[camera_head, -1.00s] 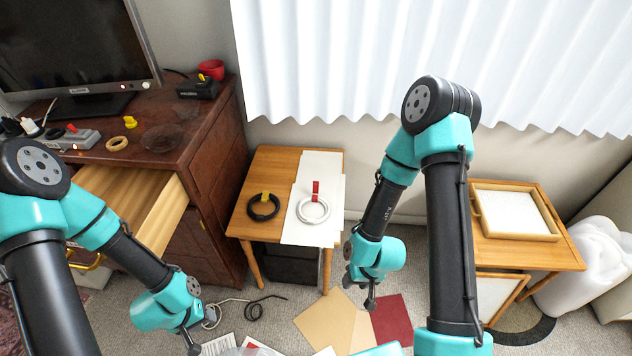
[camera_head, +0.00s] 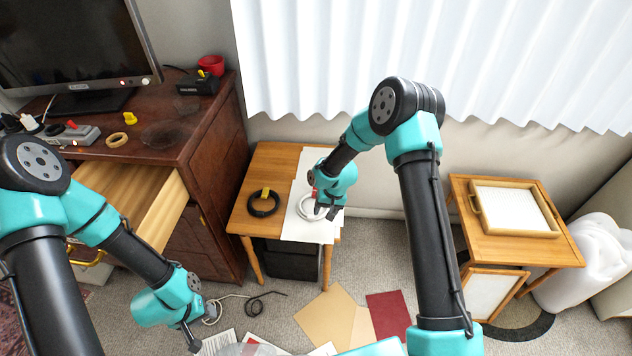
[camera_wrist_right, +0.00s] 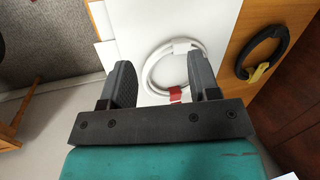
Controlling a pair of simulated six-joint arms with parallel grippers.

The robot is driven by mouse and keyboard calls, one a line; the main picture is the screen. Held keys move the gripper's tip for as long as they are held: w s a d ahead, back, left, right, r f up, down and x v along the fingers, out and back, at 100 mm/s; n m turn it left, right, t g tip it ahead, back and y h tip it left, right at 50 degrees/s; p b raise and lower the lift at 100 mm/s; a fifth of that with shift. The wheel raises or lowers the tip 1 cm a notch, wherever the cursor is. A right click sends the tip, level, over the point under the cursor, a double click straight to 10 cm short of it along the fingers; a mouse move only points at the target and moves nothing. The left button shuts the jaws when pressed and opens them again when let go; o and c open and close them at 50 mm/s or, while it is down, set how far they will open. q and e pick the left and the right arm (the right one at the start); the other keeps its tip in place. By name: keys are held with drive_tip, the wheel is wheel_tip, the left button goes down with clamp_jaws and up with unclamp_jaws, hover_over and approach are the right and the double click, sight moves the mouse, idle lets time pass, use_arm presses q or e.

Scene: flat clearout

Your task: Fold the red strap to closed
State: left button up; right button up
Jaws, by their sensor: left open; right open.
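The red strap (camera_wrist_right: 176,94) stands at the edge of a white cable coil (camera_wrist_right: 152,72) on a white sheet on the small wooden table. In the head view most of the strap is hidden by my right arm, and part of the coil (camera_head: 305,207) shows. My right gripper (camera_head: 326,213) is above the coil, open and empty. In the right wrist view its two fingers (camera_wrist_right: 160,78) are spread, with the coil and the strap in view between them. My left gripper (camera_head: 195,342) is low at the front left, open, away from the table.
A black coil (camera_head: 263,204) with a yellow strap lies on the table left of the white sheet (camera_head: 297,229). A desk with an open drawer (camera_head: 135,205) stands to the left. A second small table with a tray (camera_head: 515,236) stands to the right. Papers lie on the floor.

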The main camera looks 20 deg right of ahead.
drive_tip(key=w+d+r+m+h, duration=0.1)
drive_tip(key=w+r+m+h, duration=0.1)
drive_tip(key=w+r, duration=1.2)
drive_tip(key=w+h, duration=0.1)
drive_tip(key=w, duration=0.2)
drive_tip(key=shift+w, duration=0.25)
drive_tip(key=shift+d+f, duration=0.1)
drive_tip(key=shift+f, duration=0.15)
wheel_tip(320, 180, down, 17)
drive_tip(key=shift+f, duration=0.1)
drive_tip(key=shift+c, duration=0.4)
drive_tip(key=c, duration=0.8)
drive_tip(key=shift+c, duration=0.2)
